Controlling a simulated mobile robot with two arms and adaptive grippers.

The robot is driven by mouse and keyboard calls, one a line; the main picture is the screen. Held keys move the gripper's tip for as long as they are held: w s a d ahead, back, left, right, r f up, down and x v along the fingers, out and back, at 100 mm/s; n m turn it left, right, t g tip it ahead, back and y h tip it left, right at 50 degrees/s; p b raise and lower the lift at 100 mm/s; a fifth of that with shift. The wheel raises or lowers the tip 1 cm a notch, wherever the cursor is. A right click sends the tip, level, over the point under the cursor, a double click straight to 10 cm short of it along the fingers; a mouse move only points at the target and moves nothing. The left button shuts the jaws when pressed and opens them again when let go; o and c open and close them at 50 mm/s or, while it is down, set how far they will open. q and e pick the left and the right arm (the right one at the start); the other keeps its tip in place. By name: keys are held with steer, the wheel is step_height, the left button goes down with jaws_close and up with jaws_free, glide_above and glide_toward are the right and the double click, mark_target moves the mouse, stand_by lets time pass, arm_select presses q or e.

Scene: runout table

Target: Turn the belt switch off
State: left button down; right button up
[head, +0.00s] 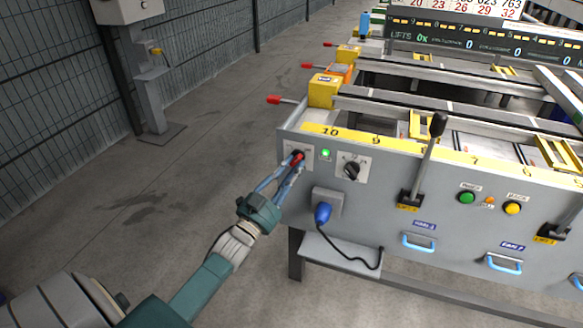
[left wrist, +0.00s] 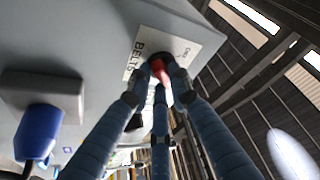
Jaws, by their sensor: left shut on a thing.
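The belt switch (head: 297,157) is a red knob on a pale plate near the left end of the grey front panel. In the left wrist view the red knob (left wrist: 158,66) shows between my fingertips, on a plate (left wrist: 137,62) lettered BELTS. My left gripper (head: 293,166) reaches in from the lower left and is shut on the knob; its fingers hide part of it. A small green lamp (head: 325,153) beside the plate is lit. The knob's exact pointing direction is hard to tell. My right gripper is not in view.
A black rotary knob (head: 351,170) sits right of the lamp. A blue plug (head: 323,213) with a black cable is below. A black-knobbed lever (head: 428,150), green button (head: 467,197) and yellow button (head: 512,207) are further right. Open floor (head: 150,215) lies left.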

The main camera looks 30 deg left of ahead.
arm_select(q)
steer(key=shift+w+d+r+n+g+y+p, duration=0.15)
steer(key=shift+n+g+y+p, duration=0.4)
steer(key=shift+n+y+p, duration=2.15)
steer(key=shift+s+d+r+n+g+y+b, duration=0.25)
steer(key=shift+n+g+y, duration=0.45)
steer(key=shift+n, duration=4.4)
steer(key=shift+w+d+r+n+g+y+p, duration=0.1)
steer(key=shift+w+d+n+g+y+p, duration=0.25)
steer(key=shift+n+y+p, duration=2.4)
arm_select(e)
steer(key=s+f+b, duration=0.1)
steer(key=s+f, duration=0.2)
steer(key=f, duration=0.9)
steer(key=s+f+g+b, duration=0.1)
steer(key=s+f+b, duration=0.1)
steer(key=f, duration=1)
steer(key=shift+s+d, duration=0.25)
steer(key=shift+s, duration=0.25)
arm_select(q)
steer(key=shift+s+a+n+h, duration=0.1)
steer(key=shift+n+h, duration=0.85)
steer(key=shift+n, duration=0.2)
steer(key=c, duration=1.6)
jaws_free()
steer(key=shift+o, duration=0.2)
steer(key=shift+s+f, duration=0.1)
steer(key=shift+f, duration=0.05)
